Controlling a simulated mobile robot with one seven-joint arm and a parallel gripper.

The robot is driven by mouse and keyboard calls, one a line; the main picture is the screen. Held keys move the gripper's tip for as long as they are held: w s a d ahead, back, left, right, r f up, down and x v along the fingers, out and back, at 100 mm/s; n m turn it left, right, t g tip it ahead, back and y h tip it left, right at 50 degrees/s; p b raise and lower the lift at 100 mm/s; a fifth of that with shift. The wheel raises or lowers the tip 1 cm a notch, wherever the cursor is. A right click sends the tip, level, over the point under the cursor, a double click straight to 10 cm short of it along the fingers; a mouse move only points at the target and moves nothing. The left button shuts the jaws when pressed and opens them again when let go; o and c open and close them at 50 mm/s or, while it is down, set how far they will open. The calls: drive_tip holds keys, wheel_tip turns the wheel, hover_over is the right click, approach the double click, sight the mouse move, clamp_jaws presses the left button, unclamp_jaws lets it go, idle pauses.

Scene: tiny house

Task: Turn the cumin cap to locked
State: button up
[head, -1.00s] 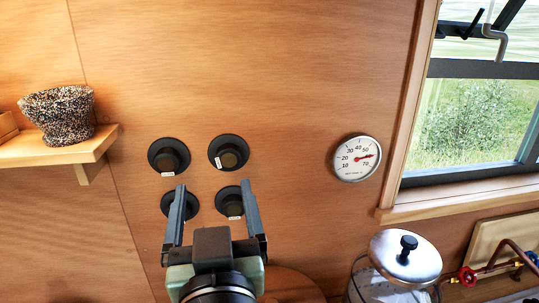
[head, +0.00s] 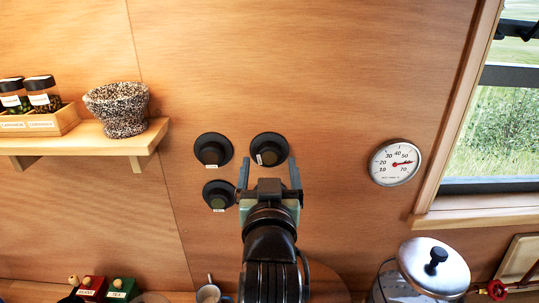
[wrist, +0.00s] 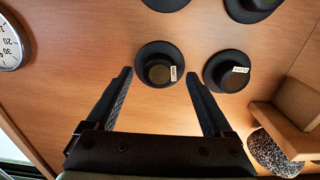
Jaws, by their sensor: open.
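Round black caps on dark round bases are set in the wooden wall. The upper right cap (head: 268,152) has a small white label at its left, standing steeply; it also shows in the wrist view (wrist: 160,70). The upper left cap (head: 212,152) and lower left cap (head: 218,196) have labels near level at their bottoms. The label words are too small to read, so I cannot tell which is cumin. My gripper (head: 269,170) is open and empty. Its fingers stand on either side below the upper right cap, apart from it. The lower right cap is hidden behind my gripper in the head view.
A dial thermometer (head: 395,163) hangs at right beside the window. A shelf (head: 80,146) at left carries a speckled mortar (head: 117,110) and spice jars (head: 28,95). A lidded glass jar (head: 432,268) stands at lower right. The wall around the caps is clear.

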drive_tip(key=shift+w, duration=0.8)
clamp_jaws()
